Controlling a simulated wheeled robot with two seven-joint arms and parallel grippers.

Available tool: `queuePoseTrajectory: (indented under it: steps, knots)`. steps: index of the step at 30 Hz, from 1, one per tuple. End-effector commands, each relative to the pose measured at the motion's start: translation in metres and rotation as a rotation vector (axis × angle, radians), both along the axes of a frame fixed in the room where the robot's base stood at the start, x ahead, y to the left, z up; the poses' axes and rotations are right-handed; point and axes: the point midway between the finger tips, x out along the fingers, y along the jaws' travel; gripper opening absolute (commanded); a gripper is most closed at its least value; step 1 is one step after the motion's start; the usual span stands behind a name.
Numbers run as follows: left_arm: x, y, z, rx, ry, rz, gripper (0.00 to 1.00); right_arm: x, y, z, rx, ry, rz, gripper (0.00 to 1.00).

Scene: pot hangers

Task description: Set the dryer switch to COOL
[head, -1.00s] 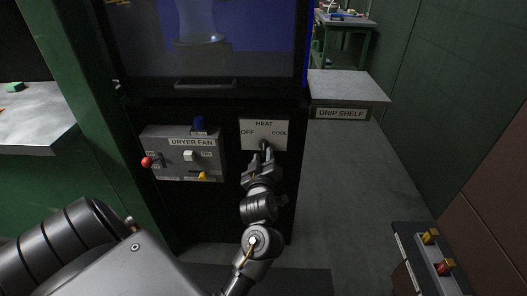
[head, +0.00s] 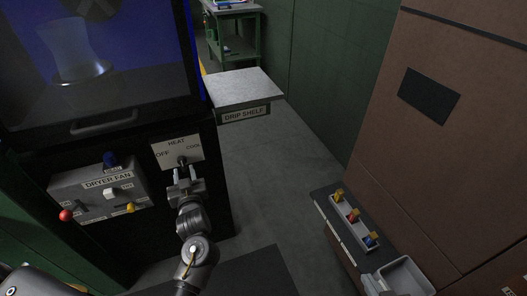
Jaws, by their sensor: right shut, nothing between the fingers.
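The heat dial plate (head: 165,150) is pale, lettered OFF at left, HEAT at top and COOL at right. Its dark knob (head: 182,161) is at the plate's lower middle; its pointing direction is too small to tell. My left gripper (head: 183,174) is just below the knob, fingers apart and pointing up at it. I cannot tell whether they touch the knob. What seems to be my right gripper (head: 374,284) shows in part at the bottom edge, shut and empty, far from the dial.
Left of the dial is the DRYER FAN box (head: 100,190) with red, blue, white and yellow controls. A window cabinet (head: 105,120) is above. The DRIP SHELF (head: 244,88) juts out at the right. A counter with coloured knobs (head: 352,215) stands at lower right. Floor between is clear.

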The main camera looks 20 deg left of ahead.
Motion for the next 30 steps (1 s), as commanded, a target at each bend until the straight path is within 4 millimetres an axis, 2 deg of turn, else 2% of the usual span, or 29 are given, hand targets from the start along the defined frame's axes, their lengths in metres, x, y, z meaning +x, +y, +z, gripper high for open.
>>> queuePoseTrajectory:
  steps: [8, 21, 28, 30]
  knots:
    - [0.002, 0.002, -0.001, -0.002, -0.001, 0.000, 0.35, 0.000, 0.000, -0.001, 0.000, 0.000, 0.000, 0.00]
    - [0.022, 0.017, 0.000, -0.002, -0.003, 0.000, 0.35, 0.000, 0.000, -0.004, 0.000, 0.000, 0.000, 0.00]
    - [0.023, 0.017, 0.000, -0.003, -0.002, 0.000, 0.35, 0.000, 0.000, -0.004, 0.000, 0.000, 0.000, 0.00]
    - [0.022, 0.017, 0.000, -0.002, -0.002, 0.000, 0.28, 0.000, 0.000, -0.004, 0.000, 0.000, 0.000, 0.00]
